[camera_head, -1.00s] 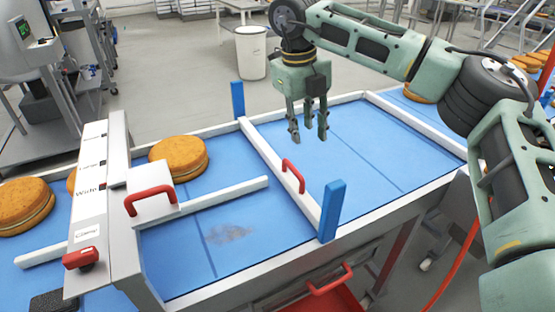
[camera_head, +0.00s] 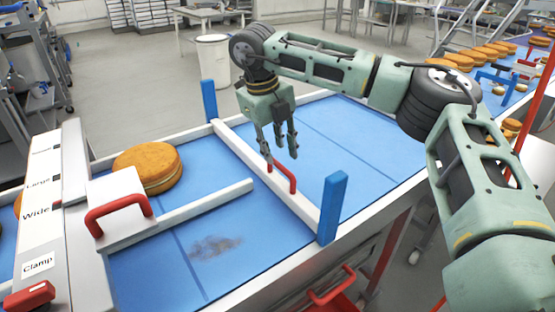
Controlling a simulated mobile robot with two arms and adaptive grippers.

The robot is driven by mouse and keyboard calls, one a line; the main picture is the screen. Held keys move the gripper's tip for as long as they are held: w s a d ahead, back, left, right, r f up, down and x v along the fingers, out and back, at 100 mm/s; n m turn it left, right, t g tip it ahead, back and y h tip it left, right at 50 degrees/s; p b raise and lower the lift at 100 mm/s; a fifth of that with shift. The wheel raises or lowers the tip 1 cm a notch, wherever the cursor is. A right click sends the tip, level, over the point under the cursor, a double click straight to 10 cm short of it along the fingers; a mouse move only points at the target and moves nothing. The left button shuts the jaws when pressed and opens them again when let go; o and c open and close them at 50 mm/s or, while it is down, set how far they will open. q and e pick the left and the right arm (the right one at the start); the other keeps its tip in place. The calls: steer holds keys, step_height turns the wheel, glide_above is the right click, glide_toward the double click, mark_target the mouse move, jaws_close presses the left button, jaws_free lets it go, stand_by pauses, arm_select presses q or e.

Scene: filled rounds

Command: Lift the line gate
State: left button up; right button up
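The line gate (camera_head: 240,146) is a white bar lying across the blue conveyor between two blue posts (camera_head: 333,208). A red handle (camera_head: 283,177) stands on top of the bar near its middle. My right gripper (camera_head: 280,158) hangs fingers down just behind the handle's far end, and one finger overlaps that end in the picture. Its fingers are spread apart with nothing between them. I cannot tell whether it touches the handle. My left gripper is not in view.
A round cake (camera_head: 148,167) lies on the belt left of the gate. A white guide bar with a red handle (camera_head: 118,213) is near it, beside a panel labelled Wide and Clamp (camera_head: 38,262). A dark smudge (camera_head: 215,248) marks the belt. Belt right of the gate is clear.

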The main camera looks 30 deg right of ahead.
mark_target(279, 165)
steer(key=f, duration=0.4)
steer(key=shift+w+d, duration=0.1)
steer(key=shift+d, duration=0.25)
jaws_close()
